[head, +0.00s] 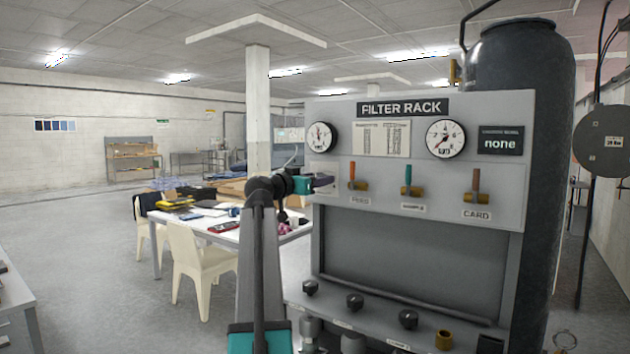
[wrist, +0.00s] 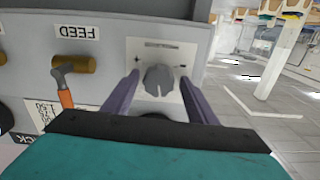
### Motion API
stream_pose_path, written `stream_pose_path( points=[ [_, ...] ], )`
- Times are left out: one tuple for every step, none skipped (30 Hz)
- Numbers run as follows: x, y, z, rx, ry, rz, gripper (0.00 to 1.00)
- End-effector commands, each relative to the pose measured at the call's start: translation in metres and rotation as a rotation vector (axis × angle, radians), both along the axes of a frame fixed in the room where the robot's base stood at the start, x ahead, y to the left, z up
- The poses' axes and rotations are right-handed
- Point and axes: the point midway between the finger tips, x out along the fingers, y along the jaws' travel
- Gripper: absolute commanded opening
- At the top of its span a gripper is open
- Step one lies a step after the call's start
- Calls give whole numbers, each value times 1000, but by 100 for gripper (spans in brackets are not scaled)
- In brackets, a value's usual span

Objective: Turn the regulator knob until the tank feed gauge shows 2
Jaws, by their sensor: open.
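The grey regulator knob (wrist: 157,79) sits on a white plate with plus and minus marks, seen upside down in the wrist view. My gripper (wrist: 160,82) is open, with one purple finger on each side of the knob; I cannot tell whether they touch it. In the head view my gripper (head: 328,181) is at the rack's left edge and hides the knob. A round gauge (head: 321,137) is above it, and a second gauge (head: 445,138) is further right. Their labels are too small to tell which is the tank feed gauge, and I cannot read their values surely.
The filter rack (head: 415,240) carries an orange FEED lever (head: 352,176), a green lever (head: 408,180) and a brown CARD lever (head: 476,186). A dark tank (head: 540,130) stands behind it. A cluttered table (head: 200,225) and pale chairs (head: 200,262) stand to the left.

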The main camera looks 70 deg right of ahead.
Motion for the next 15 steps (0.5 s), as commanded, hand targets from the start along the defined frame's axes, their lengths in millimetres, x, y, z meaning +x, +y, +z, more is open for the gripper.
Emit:
stream_pose_path(
  points=[
    [0,1,0,0,0,0,52],
    [0,3,0,0,0,0,52],
    [1,4,-1,0,0,0,52],
    [1,6,-1,0,0,0,52],
    [2,8,-1,0,0,-1,52],
    [2,12,-1,0,0,-1,52],
    [3,15,-1,0,0,-1,52],
    [4,18,-2,0,0,0,52],
    [5,23,-2,-1,0,1,52],
    [7,27,-2,-1,0,1,52],
    [8,31,-2,-1,0,2,52],
    [9,37,-2,0,0,1,52],
    [10,41,-2,0,0,1,52],
    [12,46,-2,0,-1,1,52],
    [14,52,-2,-1,-1,2,52]
  ],
)
